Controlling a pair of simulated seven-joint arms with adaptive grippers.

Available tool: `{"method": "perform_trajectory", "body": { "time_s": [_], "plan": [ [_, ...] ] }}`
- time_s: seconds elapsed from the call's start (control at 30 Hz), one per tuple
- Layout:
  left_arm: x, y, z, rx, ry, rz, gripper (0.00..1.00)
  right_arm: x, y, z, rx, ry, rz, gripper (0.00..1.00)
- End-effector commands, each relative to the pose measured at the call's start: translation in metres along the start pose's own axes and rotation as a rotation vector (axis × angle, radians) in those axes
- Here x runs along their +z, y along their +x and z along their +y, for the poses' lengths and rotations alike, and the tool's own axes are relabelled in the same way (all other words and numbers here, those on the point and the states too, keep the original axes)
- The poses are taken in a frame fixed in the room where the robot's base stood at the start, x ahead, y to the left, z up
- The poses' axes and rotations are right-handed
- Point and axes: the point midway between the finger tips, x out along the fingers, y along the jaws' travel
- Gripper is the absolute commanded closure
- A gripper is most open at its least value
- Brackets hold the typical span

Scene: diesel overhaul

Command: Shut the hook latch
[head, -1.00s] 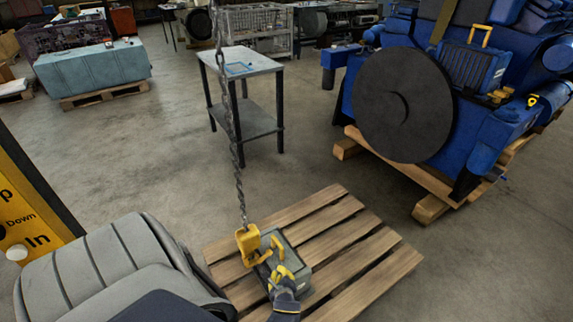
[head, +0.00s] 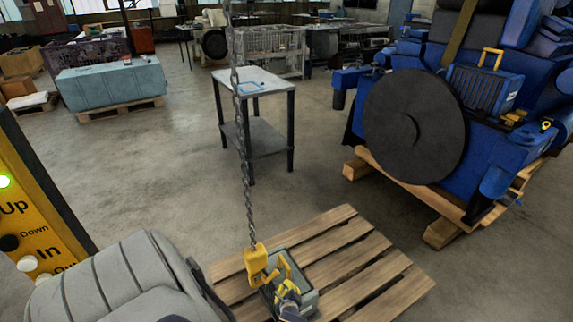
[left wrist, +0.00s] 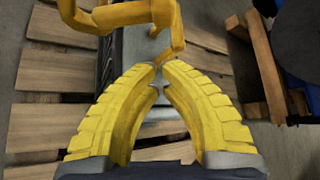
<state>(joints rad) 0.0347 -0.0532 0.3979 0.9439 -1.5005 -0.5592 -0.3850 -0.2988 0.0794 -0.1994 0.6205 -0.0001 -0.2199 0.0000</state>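The yellow hook (head: 257,262) hangs on a chain (head: 243,150) low over a grey-green box (head: 307,299). My left gripper (head: 286,285), with yellow fingers, is just right of and below the hook. In the left wrist view, the hook (left wrist: 125,14) curves across the top and bends down to the fingertips (left wrist: 158,72). The fingers come together there, at or very near the hook's lower end. I cannot tell the latch apart from the hook, or whether the fingertips touch it. My right gripper is not in view.
The box stands on a wooden pallet (head: 375,268). A blue engine (head: 482,145) with a dark round disc (head: 415,127) stands at the right. A small table (head: 252,82) stands behind the chain. A yellow control panel (head: 30,205) is at the left edge. Floor between is clear.

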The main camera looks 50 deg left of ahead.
Motion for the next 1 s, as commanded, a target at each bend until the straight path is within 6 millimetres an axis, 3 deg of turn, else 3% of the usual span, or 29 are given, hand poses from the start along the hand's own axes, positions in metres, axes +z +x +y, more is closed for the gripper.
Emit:
{"method": "perform_trajectory", "body": {
  "time_s": [0.2,0.5,0.7,1.0],
  "plan": [
    [0.001,0.024,0.0,0.0,0.004,-0.001,1.0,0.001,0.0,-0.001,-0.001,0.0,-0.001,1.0],
    [-0.001,0.042,-0.001,0.0,0.002,0.0,1.0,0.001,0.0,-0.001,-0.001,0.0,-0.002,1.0],
    [0.0,0.049,0.0,0.0,0.002,0.0,1.0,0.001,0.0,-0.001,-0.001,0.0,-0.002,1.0],
    [0.008,0.04,0.0,0.001,-0.003,0.002,1.0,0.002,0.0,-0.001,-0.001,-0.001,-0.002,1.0]
  ]
}}
